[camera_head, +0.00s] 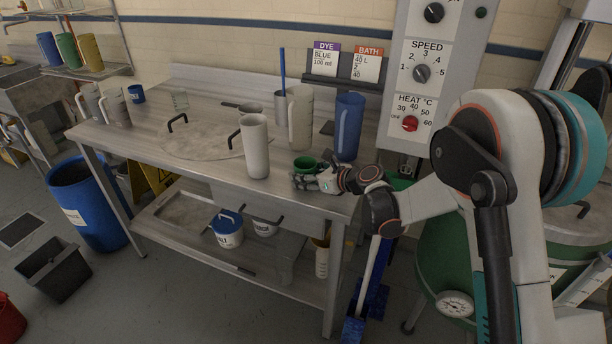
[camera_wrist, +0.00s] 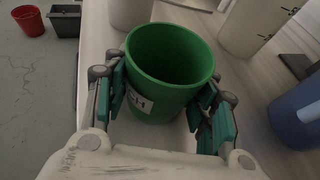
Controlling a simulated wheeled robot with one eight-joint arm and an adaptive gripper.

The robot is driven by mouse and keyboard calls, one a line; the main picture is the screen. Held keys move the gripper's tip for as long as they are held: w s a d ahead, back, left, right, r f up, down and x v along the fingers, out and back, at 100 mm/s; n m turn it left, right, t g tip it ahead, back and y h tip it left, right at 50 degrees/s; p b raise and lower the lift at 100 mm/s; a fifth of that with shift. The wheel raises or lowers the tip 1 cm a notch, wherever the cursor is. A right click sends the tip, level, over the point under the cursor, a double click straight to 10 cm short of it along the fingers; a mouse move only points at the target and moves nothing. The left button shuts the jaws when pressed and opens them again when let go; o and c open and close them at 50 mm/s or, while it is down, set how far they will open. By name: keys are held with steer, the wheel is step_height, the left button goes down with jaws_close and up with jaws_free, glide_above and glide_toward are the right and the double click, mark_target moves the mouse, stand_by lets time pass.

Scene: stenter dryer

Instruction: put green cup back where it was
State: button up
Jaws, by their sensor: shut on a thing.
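The green cup (camera_head: 305,164) is at the front right of the steel table (camera_head: 208,150). In the wrist view the green cup (camera_wrist: 150,105) stands upright between my gripper's two fingers, with a white label partly showing. My gripper (camera_head: 318,180) is shut on it, one finger pad on each side. The cup looks empty inside. Whether its base touches the table is hidden by my gripper.
A small blue cup (camera_head: 136,93) is at the far left. A control panel (camera_head: 424,75) rises behind the right end.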

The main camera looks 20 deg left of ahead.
steer(key=o, duration=1)
steer(key=shift+f, duration=0.1)
steer(key=shift+o, duration=0.2)
steer(key=shift+d+r, duration=0.25)
steer(key=p+v, duration=0.3)
steer(key=v, duration=0.8)
steer(key=shift+s+d, duration=0.2)
steer(key=shift+s, duration=0.05)
steer(key=shift+r, duration=0.1)
